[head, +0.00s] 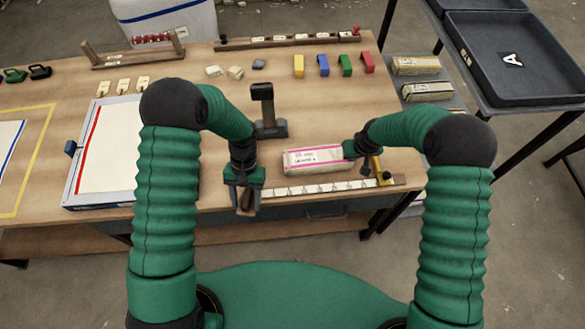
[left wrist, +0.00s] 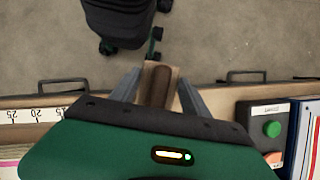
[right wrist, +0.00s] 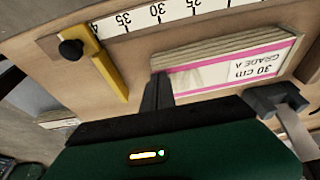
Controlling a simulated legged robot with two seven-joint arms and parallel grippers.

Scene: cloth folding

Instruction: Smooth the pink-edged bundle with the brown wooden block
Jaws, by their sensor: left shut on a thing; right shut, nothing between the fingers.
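The pink-edged bundle (head: 318,160) lies flat near the table's front edge, behind the white ruler strip. In the right wrist view the bundle (right wrist: 222,68) shows layered edges and a label reading "30 cm GRADE A". My right gripper (head: 362,153) is shut and empty at the bundle's right end; its fingers (right wrist: 158,88) are close to that end, and I cannot tell whether they touch. My left gripper (head: 244,198) is shut on the brown wooden block (left wrist: 161,86), at the table's front edge, left of the bundle. The fingers hold the block from both sides.
The ruler strip (head: 320,188) runs along the front edge, with a yellow stop (head: 378,168) at its right. A dark post on a base (head: 267,112) stands behind the bundle. A white framed board (head: 100,160) lies at left. Coloured blocks (head: 323,65) stand farther back.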

